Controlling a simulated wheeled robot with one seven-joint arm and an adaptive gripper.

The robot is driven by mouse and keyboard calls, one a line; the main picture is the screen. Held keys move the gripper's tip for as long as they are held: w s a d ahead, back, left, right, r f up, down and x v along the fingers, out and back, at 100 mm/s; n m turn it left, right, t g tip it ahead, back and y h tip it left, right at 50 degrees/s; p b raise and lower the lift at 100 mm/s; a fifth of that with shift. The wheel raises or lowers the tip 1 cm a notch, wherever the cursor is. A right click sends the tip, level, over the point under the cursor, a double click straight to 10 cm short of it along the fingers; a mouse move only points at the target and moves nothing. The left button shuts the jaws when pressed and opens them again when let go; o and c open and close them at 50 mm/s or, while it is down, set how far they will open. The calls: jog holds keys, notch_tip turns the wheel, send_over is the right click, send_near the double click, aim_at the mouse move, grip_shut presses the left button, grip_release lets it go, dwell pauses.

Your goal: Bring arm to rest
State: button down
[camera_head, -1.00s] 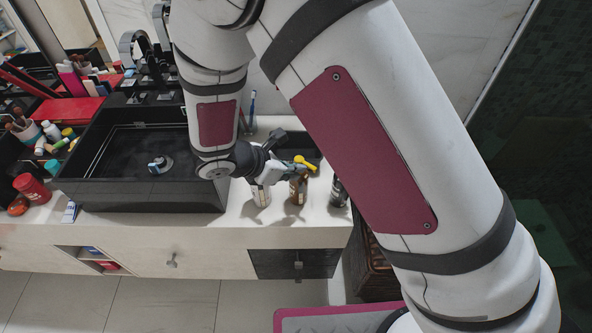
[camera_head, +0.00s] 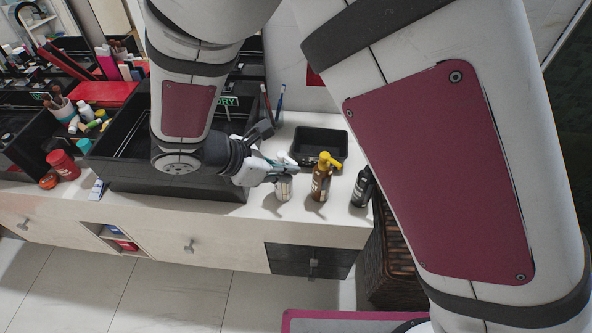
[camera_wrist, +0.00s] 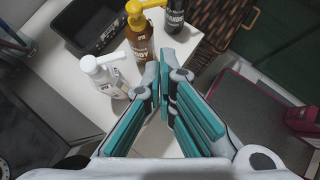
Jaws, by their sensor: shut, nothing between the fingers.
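My gripper (camera_head: 288,167) is shut and empty, above the right part of the counter beside the left black vessel sink (camera_head: 170,193). In the wrist view its teal finger pads (camera_wrist: 166,78) meet with nothing between them. A white pump bottle (camera_head: 284,190) stands just below the gripper in the head view. A brown bottle with a yellow pump (camera_head: 320,184) stands right of the fingertips, and a dark bottle (camera_head: 362,190) farther right. In the wrist view the fingertips overlap the brown bottle's (camera_wrist: 140,45) right side; I cannot tell whether they touch it.
A small black tray (camera_head: 320,160) lies behind the bottles. Toothbrushes (camera_head: 279,103) stand upright behind the gripper. A red jar (camera_head: 62,164) and cosmetics are at the left. A wicker basket (camera_head: 392,260) stands right of the cabinet. The floor (camera_head: 170,295) in front is clear.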

jog(key=shift+s+a+r, duration=0.3)
jog(key=shift+s+r, duration=0.05)
jog(key=shift+r, duration=0.05)
